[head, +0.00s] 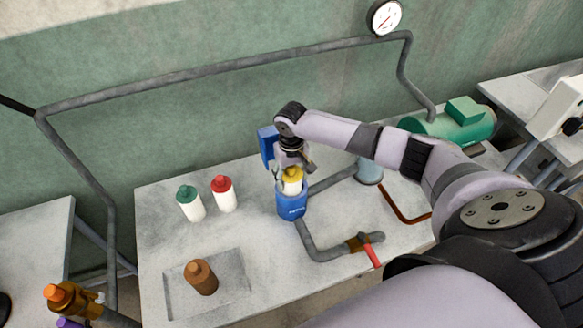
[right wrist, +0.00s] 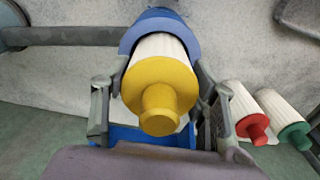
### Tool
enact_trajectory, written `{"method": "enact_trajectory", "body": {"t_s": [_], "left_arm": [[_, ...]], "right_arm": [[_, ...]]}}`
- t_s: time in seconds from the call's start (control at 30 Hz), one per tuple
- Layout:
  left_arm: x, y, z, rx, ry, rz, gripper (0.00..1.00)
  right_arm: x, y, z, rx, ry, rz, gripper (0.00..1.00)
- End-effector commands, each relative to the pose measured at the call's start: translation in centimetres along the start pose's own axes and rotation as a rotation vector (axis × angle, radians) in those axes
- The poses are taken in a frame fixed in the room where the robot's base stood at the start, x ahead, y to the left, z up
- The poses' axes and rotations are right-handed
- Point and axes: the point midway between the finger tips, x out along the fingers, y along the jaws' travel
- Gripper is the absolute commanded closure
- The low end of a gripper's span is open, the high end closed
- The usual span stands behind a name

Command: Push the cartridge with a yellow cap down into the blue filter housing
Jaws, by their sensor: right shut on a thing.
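The cartridge with a yellow cap (head: 292,175) stands in the mouth of the blue filter housing (head: 292,205), its cap above the rim. In the right wrist view its yellow cap (right wrist: 158,85) faces me, and part of its ribbed white body shows between the cap and the blue housing rim (right wrist: 158,19). My right gripper (head: 288,172) is over the housing, with its fingers on both sides of the cap, shut on the cartridge. The cartridge's lower part is hidden inside the housing. My left gripper is not in view.
White cartridges with a green cap (head: 187,197) and a red cap (head: 222,187) stand to the left. A brown bottle (head: 201,279) stands on a grey tray (head: 237,262). Grey pipe (head: 310,242) with a red-handled valve (head: 372,254) runs right of the housing.

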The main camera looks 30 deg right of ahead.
Motion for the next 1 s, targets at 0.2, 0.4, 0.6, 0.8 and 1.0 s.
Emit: {"method": "enact_trajectory", "body": {"t_s": [0.2, 0.4, 0.6, 0.8, 1.0], "left_arm": [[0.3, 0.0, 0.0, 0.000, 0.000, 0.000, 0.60], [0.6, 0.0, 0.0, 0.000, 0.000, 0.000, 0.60], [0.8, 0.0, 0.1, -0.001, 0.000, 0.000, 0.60], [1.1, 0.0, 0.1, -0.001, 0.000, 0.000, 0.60], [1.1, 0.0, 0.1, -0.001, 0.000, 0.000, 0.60]], "right_arm": [[0.7, 0.0, 0.0, 0.000, 0.001, 0.000, 0.81], [1.3, 0.0, 0.0, 0.000, 0.001, 0.000, 0.81], [1.9, 0.0, 0.0, 0.000, 0.001, 0.000, 0.81], [2.6, 0.0, 0.0, 0.000, 0.000, 0.000, 0.81], [2.6, 0.0, 0.0, 0.000, 0.000, 0.000, 0.37]]}}
